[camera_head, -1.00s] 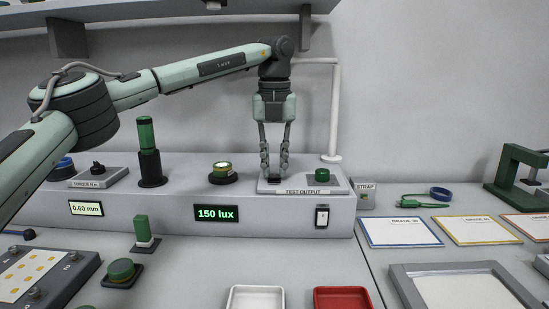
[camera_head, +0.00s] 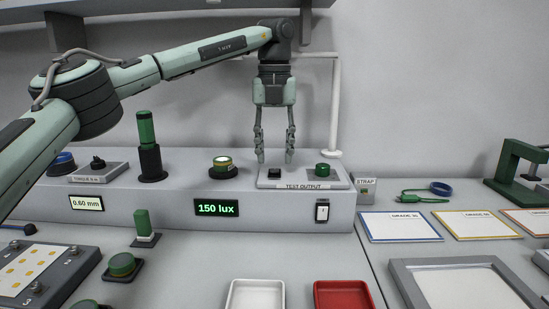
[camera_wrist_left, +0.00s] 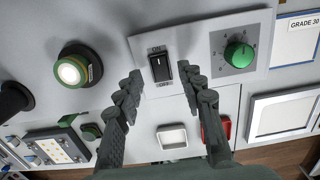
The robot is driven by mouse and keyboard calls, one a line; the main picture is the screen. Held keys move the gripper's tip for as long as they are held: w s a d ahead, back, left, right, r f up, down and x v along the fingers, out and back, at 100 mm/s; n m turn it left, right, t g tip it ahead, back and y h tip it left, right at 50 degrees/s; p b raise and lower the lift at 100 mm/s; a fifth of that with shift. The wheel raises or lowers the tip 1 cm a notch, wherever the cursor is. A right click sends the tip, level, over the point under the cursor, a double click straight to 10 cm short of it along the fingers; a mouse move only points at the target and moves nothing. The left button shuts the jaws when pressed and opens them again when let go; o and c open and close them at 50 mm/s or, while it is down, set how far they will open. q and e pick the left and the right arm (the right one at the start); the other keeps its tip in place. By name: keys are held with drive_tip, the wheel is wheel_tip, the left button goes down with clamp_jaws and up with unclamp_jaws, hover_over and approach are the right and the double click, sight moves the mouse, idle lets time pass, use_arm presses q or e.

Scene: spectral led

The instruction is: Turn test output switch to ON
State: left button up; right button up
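The test output switch (camera_head: 274,173) is a small black rocker on the raised TEST OUTPUT plate (camera_head: 337,182) on top of the grey console. In the left wrist view the switch (camera_wrist_left: 161,67) lies between ON and OFF labels; I cannot tell surely which way it is tipped. My left gripper (camera_head: 275,158) points down just above the switch, open and empty. In the left wrist view its fingers (camera_wrist_left: 160,74) stand on either side of the switch, with gaps to it. My right gripper is not in view.
A green knob (camera_head: 322,169) sits right of the switch on the same plate. A round lit green-and-black device (camera_head: 222,167) stands to the left. A white rocker switch (camera_head: 322,211) is on the console's front. A white post (camera_head: 335,110) rises behind.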

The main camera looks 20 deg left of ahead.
sight(274, 171)
use_arm(q)
wheel_tip(274, 171, up, 10)
drive_tip(key=shift+s, duration=0.3)
